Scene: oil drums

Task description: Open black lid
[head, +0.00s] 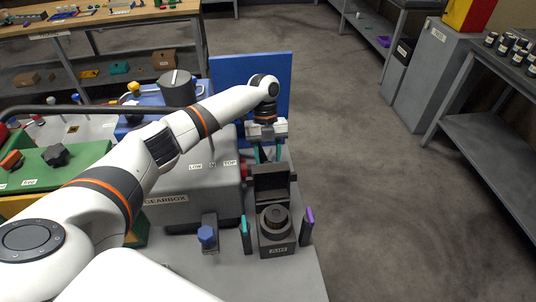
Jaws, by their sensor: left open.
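A small dark box (277,251) with a round black knob (274,217) on top stands on the grey work surface, right of centre. The black lid (272,184) stands raised at the back of the box, roughly upright, with the knob uncovered in front of it. My left gripper (267,154) reaches in from above and behind the lid, pointing down. Its teal-tipped fingers are apart, one on each side near the lid's top edge. I cannot tell whether they touch the lid. My right gripper is not in view.
A teal-striped upright piece (245,234) and a purple-striped one (308,226) flank the box. A blue knob (207,236) stands left. The grey gearbox (185,185) is close behind, with a blue panel (228,82) farther back. The floor at right is clear.

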